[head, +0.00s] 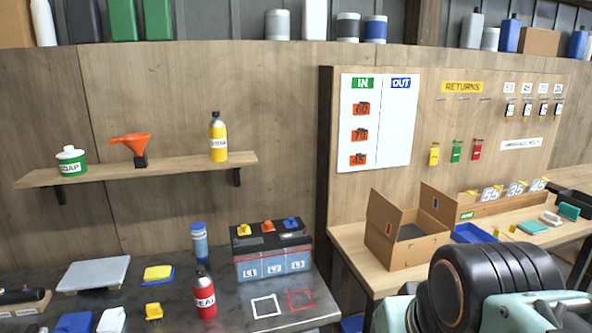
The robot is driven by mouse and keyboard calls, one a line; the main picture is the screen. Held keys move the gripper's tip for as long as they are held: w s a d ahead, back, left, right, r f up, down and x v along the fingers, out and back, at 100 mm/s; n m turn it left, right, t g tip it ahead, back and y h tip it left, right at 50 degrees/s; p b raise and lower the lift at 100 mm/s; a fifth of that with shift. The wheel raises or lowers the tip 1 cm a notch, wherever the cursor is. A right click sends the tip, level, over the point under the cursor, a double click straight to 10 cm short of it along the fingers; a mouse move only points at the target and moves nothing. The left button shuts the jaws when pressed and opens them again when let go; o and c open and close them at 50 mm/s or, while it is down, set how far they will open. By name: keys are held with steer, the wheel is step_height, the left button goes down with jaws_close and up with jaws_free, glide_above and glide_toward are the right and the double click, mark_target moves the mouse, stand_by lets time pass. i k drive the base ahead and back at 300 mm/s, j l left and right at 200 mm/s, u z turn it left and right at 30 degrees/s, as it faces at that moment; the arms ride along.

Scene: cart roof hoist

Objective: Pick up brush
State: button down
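I cannot clearly make out a brush. Small items lie on the right bench: a teal flat piece (532,228), a pale block (551,218) and a teal block (568,211); I cannot tell whether any of them is a brush. Part of my arm, with a black ribbed joint and pale green links, fills the lower right corner in front of the right bench. My gripper's fingers do not show.
The right bench (352,242) has an open cardboard box (398,240) and a blue tray (473,233). A shelf (190,167) hangs above.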

mark_target(154, 313)
steer(key=u, duration=1.35)
